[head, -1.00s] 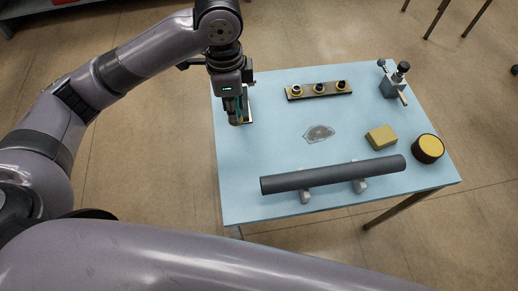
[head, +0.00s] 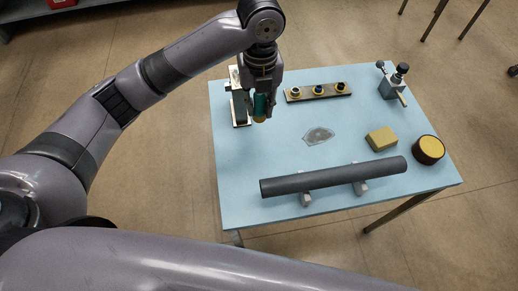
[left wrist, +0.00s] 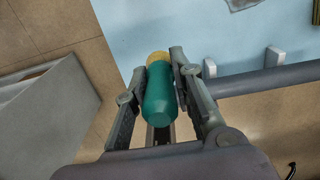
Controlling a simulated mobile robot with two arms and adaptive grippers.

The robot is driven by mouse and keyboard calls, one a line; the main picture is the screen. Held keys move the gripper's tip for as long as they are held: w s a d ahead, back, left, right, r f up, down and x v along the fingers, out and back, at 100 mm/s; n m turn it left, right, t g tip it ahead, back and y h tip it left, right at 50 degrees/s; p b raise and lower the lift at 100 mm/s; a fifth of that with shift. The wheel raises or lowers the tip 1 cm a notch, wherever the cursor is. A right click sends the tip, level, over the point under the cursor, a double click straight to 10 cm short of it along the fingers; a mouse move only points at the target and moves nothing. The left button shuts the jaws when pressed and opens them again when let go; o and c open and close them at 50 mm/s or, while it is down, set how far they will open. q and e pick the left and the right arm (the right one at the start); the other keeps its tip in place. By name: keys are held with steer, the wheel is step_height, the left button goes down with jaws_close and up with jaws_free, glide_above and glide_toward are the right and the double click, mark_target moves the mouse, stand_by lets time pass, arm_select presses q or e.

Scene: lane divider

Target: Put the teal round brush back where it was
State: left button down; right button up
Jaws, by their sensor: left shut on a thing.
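The teal round brush (head: 261,104) has a teal handle and a yellowish tip that points down. My left gripper (head: 260,112) is shut on it and holds it above the left back part of the table. In the left wrist view the brush (left wrist: 160,93) lies between the two fingers of the gripper (left wrist: 160,68), yellow end outward. A small upright stand (head: 240,105) on a base plate is just left of the gripper; the gripper partly hides it. I cannot tell the stand's details. My right gripper is not in view.
The light blue table (head: 240,180) carries a rack with three round pieces (head: 318,91), a grey patch (head: 318,136), a yellow block (head: 381,138), a dark round item with a yellow face (head: 429,150), a clamp-like device (head: 392,82) and a dark tube (head: 333,177) on two supports.

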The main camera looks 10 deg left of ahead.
arm_select(q)
step_height(320, 180, down, 14)
steer(key=shift+r+p, duration=0.2)
steer(key=shift+p, duration=0.5)
step_height(320, 180, down, 4)
steer(key=shift+f, duration=0.4)
steer(key=shift+f, duration=0.1)
steer(key=c, duration=1.4)
jaws_free()
steer(key=shift+o, duration=0.2)
steer(key=shift+r, duration=0.25)
step_height(320, 180, up, 12)
steer(key=b, duration=0.1)
